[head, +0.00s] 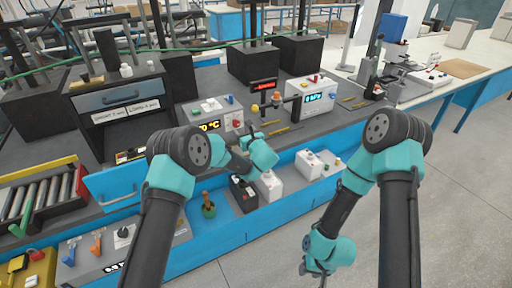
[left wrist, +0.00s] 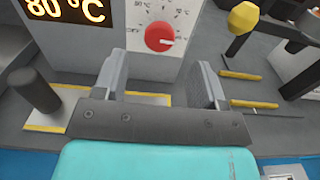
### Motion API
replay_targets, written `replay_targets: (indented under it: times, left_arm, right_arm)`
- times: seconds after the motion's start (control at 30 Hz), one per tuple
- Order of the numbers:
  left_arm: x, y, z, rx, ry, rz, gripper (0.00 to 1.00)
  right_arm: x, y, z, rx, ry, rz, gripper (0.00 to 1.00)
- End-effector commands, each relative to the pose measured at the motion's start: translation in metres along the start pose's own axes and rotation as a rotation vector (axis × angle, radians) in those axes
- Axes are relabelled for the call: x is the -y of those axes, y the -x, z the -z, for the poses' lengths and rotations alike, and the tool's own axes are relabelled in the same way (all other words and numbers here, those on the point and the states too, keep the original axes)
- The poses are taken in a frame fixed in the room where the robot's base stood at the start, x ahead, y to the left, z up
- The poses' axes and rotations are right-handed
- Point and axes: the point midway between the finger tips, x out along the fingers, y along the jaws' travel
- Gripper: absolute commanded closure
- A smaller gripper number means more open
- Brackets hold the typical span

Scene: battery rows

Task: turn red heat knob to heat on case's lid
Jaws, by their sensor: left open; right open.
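The red heat knob (left wrist: 159,36) sits on the white dial panel in the left wrist view, with a white mark pointing right. Small print surrounds it, partly cut off at the top edge. The knob also shows in the head view (head: 237,122) on the panel of the white-grey case (head: 205,106). My left gripper (left wrist: 158,78) is open; the knob appears beyond its fingertips, between the two fingers, and is not gripped. In the head view the left gripper (head: 246,140) is just in front of the case. My right gripper (head: 315,268) is away at the lower right, over the floor side.
An 80 °C display (left wrist: 65,10) is left of the dial. A dark cylinder (left wrist: 35,90) stands at left, and a yellow-headed tool (left wrist: 243,18) at right. A white device with a blue display (head: 316,97) is right of the case. White boxes (head: 269,186) stand on the front ledge.

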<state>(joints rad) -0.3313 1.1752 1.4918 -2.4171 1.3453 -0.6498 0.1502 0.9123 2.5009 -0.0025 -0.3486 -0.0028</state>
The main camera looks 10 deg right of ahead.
Motion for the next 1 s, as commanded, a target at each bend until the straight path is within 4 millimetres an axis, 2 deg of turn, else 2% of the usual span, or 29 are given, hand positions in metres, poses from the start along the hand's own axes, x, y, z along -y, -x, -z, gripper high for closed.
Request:
replay_targets:
  times: [0.3, 0.53, 0.7, 1.0]
  left_arm:
    - [0.001, 0.063, 0.0, -0.002, -0.002, 0.002, 0.35]
    - [0.0, 0.1, 0.0, -0.002, -0.001, 0.001, 0.35]
    - [0.0, 0.113, 0.001, -0.001, -0.001, 0.0, 0.35]
    - [0.0, 0.114, 0.001, -0.001, 0.0, -0.001, 0.35]
  right_arm:
    - [0.0, 0.0, 0.0, 0.0, 0.0, 0.0, 0.57]
    - [0.0, 0.0, 0.0, 0.0, 0.0, 0.0, 0.57]
    - [0.0, 0.0, 0.0, 0.0, 0.0, 0.0, 0.57]
    - [0.0, 0.0, 0.0, 0.0, 0.0, 0.0, 0.57]
